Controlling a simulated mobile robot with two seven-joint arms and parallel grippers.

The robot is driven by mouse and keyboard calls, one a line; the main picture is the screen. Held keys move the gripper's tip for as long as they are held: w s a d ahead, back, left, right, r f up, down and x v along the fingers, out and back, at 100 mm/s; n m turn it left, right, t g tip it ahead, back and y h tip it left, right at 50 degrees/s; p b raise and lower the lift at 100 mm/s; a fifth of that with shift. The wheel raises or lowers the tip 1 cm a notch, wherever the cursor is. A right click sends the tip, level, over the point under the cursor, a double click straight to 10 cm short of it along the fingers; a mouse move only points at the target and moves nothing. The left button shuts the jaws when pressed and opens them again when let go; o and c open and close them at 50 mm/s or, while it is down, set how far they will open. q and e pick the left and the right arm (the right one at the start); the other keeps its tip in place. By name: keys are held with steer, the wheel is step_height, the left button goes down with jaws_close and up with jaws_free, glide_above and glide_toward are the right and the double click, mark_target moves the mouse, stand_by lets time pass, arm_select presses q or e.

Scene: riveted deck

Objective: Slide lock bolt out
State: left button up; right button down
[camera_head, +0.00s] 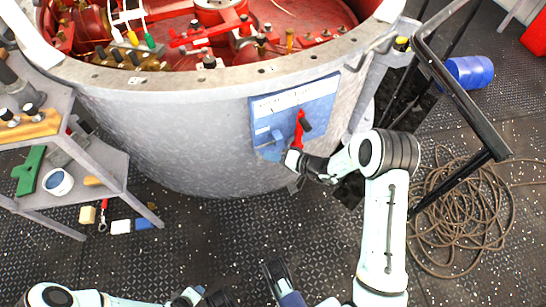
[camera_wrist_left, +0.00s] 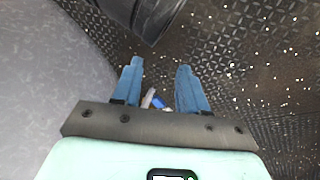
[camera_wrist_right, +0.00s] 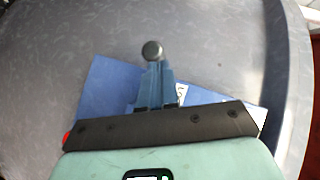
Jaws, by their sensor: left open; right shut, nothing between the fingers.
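A blue panel (camera_head: 318,100) with a white strip is fixed to the side of a grey tank. It carries a red handle (camera_head: 299,132) with a dark end and a small blue block (camera_head: 272,139). In the right wrist view the panel (camera_wrist_right: 104,85) lies behind my right gripper (camera_wrist_right: 157,68), whose fingers are shut and empty. A round dark knob (camera_wrist_right: 152,50) shows right at the fingertips; I cannot tell whether they touch. Which part is the lock bolt is unclear. My left gripper (camera_wrist_left: 159,72) is open and empty, low over the floor beside the tank.
The grey tank (camera_head: 190,130) has a thick rim and red machinery inside. A grey shelf cart (camera_head: 95,165) stands left. A black rail (camera_head: 455,85), coiled rope (camera_head: 465,215) and blue drum (camera_head: 470,72) are at right. Small items lie on the dark floor near the cart.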

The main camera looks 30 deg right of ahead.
arm_select(q)
steer(key=s+d, duration=0.1)
steer(key=s+r+p, duration=0.1)
steer(key=shift+s+d+r+g, duration=0.15)
steer(key=shift+s+d+g, duration=0.15)
steer(key=shift+s+d, duration=0.1)
arm_select(e)
steer(key=w+d+v, duration=0.1)
steer(key=v, duration=1.1)
steer(key=shift+d+r, duration=0.4)
steer(key=shift+d, duration=0.2)
